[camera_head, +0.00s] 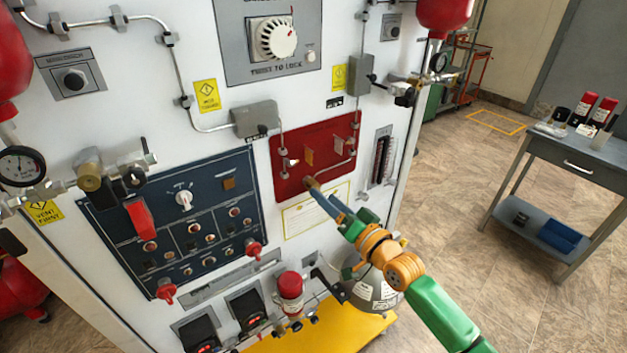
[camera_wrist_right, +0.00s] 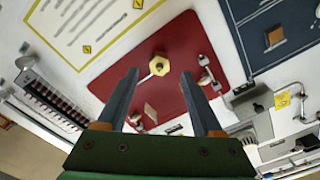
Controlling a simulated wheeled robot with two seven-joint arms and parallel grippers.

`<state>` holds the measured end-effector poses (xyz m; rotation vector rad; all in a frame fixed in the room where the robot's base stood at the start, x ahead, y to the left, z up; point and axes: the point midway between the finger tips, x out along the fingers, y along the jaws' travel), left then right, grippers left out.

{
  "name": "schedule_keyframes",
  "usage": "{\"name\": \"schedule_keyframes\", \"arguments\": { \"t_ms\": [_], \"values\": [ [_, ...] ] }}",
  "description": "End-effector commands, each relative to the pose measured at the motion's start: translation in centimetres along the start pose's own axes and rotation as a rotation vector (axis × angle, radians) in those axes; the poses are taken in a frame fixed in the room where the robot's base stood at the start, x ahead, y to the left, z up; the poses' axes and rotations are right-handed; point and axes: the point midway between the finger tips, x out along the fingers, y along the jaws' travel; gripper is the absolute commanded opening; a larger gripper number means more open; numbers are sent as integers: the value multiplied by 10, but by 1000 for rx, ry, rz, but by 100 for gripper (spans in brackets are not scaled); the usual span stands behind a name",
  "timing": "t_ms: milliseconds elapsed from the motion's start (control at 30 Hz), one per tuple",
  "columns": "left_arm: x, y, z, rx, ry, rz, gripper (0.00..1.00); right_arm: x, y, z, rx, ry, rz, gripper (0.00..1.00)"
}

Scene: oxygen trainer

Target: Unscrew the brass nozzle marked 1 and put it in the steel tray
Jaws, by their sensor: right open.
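A brass hex nozzle (camera_wrist_right: 157,66) sits on the red panel (camera_wrist_right: 200,33) and lies between and just beyond my fingertips in the right wrist view. It also shows at the panel's lower part in the head view (camera_head: 311,182). Its number cannot be read. My right gripper (camera_head: 319,192) reaches up to it from the lower right. In the right wrist view the two fingers (camera_wrist_right: 158,76) are apart, with nothing held. Whether they are level with the nozzle's sides cannot be told. My left gripper is not in view. I cannot make out the steel tray for certain.
A grey table (camera_head: 570,155) with red-topped bottles stands at far right. Open floor (camera_head: 450,190) lies between.

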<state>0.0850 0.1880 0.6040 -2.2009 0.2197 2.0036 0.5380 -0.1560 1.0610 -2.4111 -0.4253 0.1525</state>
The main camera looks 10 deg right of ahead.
Motion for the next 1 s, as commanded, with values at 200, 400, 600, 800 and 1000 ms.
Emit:
{"name": "schedule_keyframes", "arguments": {
  "t_ms": [200, 400, 600, 800, 1000],
  "values": [
    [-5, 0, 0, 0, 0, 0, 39, 0, 0, 0, 277, 1, 0, 68],
    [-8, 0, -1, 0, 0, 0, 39, 0, -1, 0, 463, 1, 1, 68],
    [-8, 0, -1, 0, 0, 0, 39, 0, 0, 0, 577, 1, 0, 68],
    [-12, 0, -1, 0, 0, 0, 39, 0, 0, 0, 869, 1, 1, 68],
    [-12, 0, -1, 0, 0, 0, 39, 0, 0, 0, 886, 1, 0, 68]
  ]
}}
